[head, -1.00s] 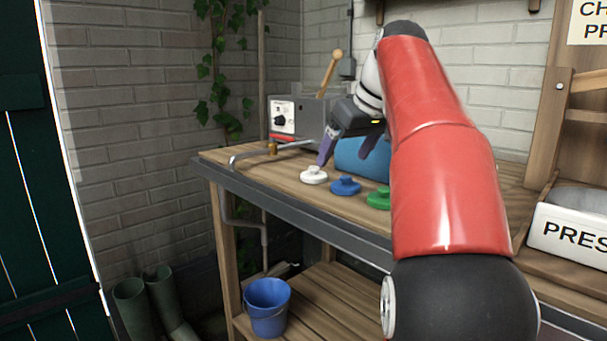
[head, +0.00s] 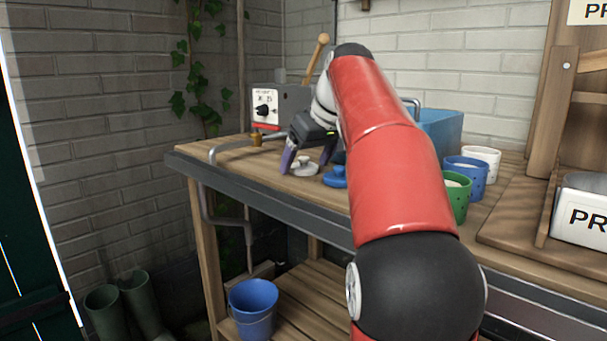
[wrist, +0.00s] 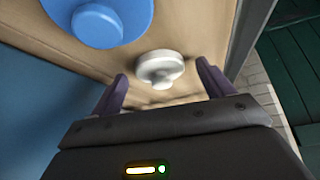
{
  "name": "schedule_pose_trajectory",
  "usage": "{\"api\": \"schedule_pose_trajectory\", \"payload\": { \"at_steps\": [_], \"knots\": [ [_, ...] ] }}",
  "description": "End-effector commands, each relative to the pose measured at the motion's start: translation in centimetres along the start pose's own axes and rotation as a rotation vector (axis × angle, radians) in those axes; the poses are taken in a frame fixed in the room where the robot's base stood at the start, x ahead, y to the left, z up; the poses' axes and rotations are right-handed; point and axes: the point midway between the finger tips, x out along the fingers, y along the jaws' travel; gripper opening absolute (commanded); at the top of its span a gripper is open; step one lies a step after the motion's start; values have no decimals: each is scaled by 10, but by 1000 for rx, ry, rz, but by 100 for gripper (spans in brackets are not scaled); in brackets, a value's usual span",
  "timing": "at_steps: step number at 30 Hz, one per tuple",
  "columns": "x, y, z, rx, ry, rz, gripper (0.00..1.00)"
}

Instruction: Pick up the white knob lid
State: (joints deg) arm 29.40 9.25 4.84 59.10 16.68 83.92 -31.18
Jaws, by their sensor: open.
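The white knob lid (head: 304,167) lies on the wooden bench top near its left end. In the wrist view the white lid (wrist: 158,66) shows with its round knob between the two purple fingers. My gripper (head: 307,160) is open, with a finger to either side of the lid. In the wrist view my gripper (wrist: 162,72) shows gaps between both fingers and the lid. I cannot tell whether the fingertips touch the bench.
A blue knob lid (head: 335,177) lies just right of the white one; it also shows in the wrist view (wrist: 97,24). A bent metal pipe (head: 228,146) and a grey control box (head: 266,108) are left and behind. Green (head: 457,196), blue (head: 467,180) and white cups (head: 484,160) stand right.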

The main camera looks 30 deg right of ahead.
Motion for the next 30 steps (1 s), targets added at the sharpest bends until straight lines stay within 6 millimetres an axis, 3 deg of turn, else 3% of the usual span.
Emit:
{"api": "schedule_pose_trajectory", "payload": {
  "at_steps": [7, 18, 26, 30],
  "knots": [
    [1, 0, 0, 0, 1, 1, 77],
    [1, 0, 0, 0, 1, 1, 32],
    [-1, 0, -2, 0, 2, 1, 32],
    [-15, 0, -11, -1, 3, 2, 32]
  ]
}}
